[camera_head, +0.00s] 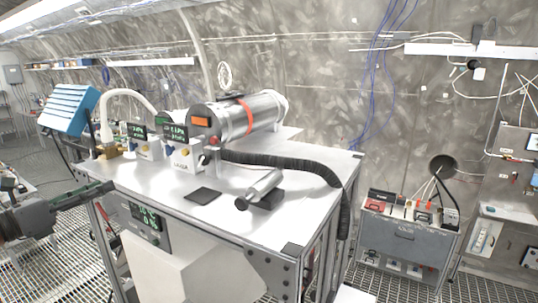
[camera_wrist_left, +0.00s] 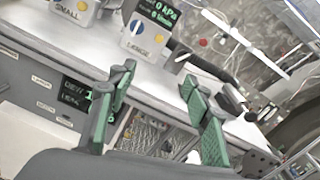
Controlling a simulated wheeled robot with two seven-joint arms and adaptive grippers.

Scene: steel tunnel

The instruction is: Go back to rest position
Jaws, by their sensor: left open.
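My left gripper (camera_head: 98,191) comes in from the left edge, beside the left end of the workbench (camera_head: 130,178). Its green-padded fingers point toward the bench. In the left wrist view, the two fingers of the left gripper (camera_wrist_left: 158,77) stand apart with nothing between them, in front of the bench edge. My right gripper is in neither view.
On the bench are a metal cylinder with an orange band (camera_head: 243,115), a black corrugated hose (camera_head: 285,161), a small silver cylinder (camera_head: 265,185), a black pad (camera_head: 203,196) and gauge boxes (camera_head: 183,156). A blue louvered box (camera_head: 68,109) stands behind left. A grey cabinet (camera_head: 400,240) stands right.

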